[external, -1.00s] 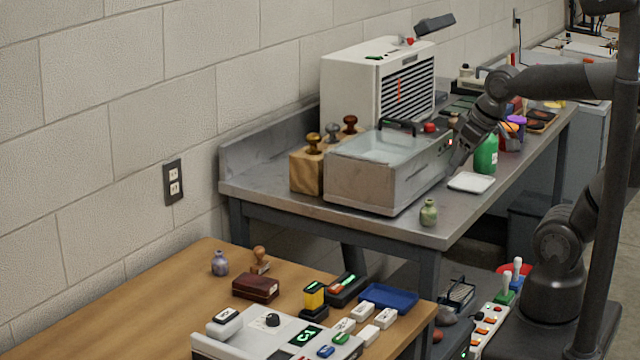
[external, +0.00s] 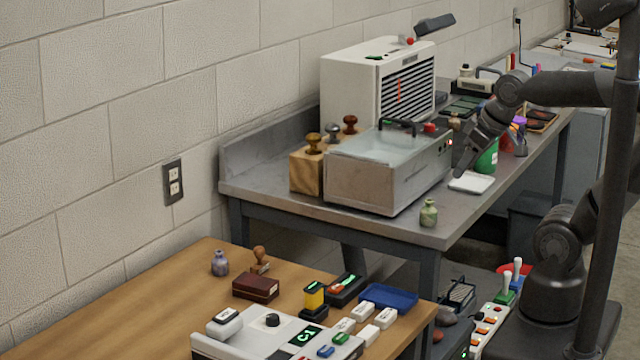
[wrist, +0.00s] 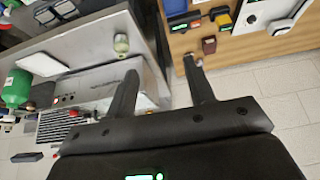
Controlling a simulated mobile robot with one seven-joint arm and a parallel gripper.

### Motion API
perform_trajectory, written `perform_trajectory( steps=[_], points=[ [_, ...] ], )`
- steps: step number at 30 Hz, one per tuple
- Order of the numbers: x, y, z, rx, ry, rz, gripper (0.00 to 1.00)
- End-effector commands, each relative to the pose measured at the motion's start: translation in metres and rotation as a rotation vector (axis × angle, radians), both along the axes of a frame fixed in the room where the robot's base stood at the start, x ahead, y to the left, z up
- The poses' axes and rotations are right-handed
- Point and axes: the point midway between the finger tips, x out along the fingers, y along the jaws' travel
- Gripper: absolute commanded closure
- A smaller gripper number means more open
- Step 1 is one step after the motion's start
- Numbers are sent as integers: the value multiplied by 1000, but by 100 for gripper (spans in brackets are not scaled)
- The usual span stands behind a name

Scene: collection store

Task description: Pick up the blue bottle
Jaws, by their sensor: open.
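No clearly blue bottle shows. My gripper (external: 461,172) points down over the metal bench beside the steel bath, far from that bottle. In the wrist view my gripper (wrist: 160,70) has its two fingers spread, with nothing held between them.
A small green bottle (external: 429,213) stands at the metal bench's front corner. A larger green bottle (external: 487,160) and white dish (external: 472,182) are close to my gripper. A wooden stamp (external: 260,260) and dark red box (external: 256,287) stand near the purple bottle. A gap separates the tables.

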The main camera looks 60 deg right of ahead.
Motion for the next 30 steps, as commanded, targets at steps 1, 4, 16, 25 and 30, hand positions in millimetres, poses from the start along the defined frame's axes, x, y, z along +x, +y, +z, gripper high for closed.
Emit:
perform_trajectory(
  steps=[1, 4, 16, 25, 30],
  points=[
    [0, 0, 0, 0, 0, 0, 51],
    [0, 0, 0, 0, 0, 0, 51],
    [0, 0, 0, 0, 0, 0, 40],
    [1, 0, 1, 0, 0, 0, 35],
    [22, 2, 12, -1, 10, 8, 35]
  ],
)
